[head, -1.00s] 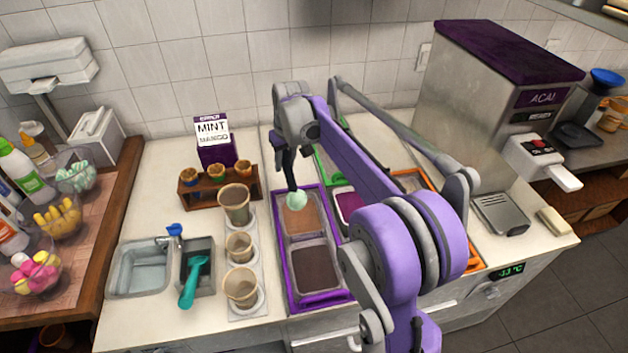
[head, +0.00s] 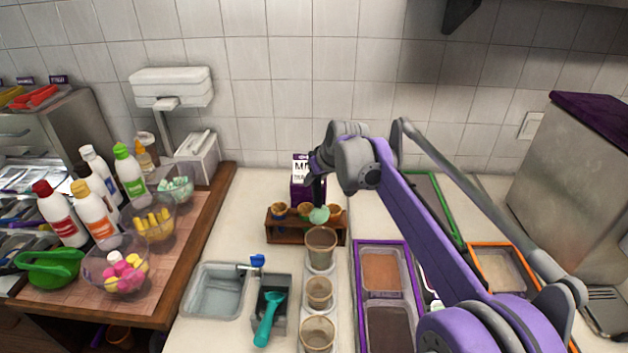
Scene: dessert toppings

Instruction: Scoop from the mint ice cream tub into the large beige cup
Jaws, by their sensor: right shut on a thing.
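My right gripper (head: 318,180) is shut on a dark-handled scoop, mostly hidden by the gripper. A pale mint-green ball (head: 319,214) shows at the scoop's lower end. It appears just above and behind the back cup in the picture. That beige cup (head: 320,248) looks the largest of three cups standing in a column. It is upright, and its contents cannot be told. The mint ice cream tub cannot be made out; my right arm covers much of the tub area. My left gripper is not in view.
A smaller cup (head: 318,292) and another cup (head: 317,333) stand in front. A wooden rack (head: 285,232) holds small cones behind. A teal scoop (head: 268,318) rests in a holder beside a sink (head: 215,290). A brown tub (head: 381,270) lies right of the cups.

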